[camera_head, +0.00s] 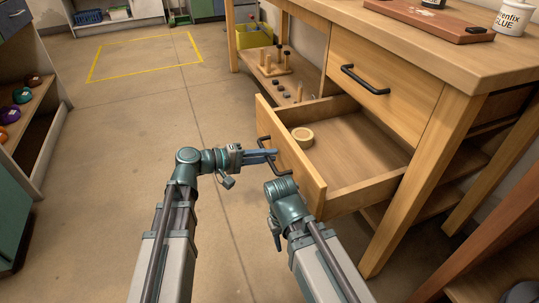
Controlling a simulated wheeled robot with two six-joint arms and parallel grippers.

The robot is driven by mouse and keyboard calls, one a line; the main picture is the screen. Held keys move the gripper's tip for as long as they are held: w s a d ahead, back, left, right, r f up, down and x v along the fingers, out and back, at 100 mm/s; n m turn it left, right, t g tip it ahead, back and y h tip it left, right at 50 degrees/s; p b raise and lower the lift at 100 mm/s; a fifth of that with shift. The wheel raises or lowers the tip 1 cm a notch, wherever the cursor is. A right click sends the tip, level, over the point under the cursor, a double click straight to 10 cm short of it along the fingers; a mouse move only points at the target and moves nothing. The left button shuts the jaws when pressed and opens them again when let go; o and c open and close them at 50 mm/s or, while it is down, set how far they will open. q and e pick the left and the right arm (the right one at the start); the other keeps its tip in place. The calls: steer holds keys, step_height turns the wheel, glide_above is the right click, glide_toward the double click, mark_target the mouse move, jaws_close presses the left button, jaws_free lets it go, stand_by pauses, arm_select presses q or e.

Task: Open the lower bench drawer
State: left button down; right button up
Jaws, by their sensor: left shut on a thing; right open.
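The lower bench drawer (292,158) stands pulled well out of the wooden workbench (455,95). Its dark bar handle (281,172) is on the front panel, facing my arms. My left gripper (268,154) reaches in from the left and is shut on the handle. My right gripper (279,188) is open, below and close to the handle and the drawer front; its fingertips are hard to make out. The upper drawer (385,85), with its own dark handle (365,80), is shut above.
A shelf behind holds a pegged wooden block (272,70) and a yellow bin (254,37). A glue tub (512,18) stands on the bench.

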arm_select(q)
steer(key=c, duration=0.8)
jaws_free()
steer(key=shift+c, duration=0.2)
steer(key=shift+a, duration=0.1)
steer(key=p+v, duration=0.2)
steer(key=v, duration=1.1)
steer(key=shift+a+p, duration=0.3)
steer(key=shift+p, duration=0.1)
steer(key=shift+s, duration=0.1)
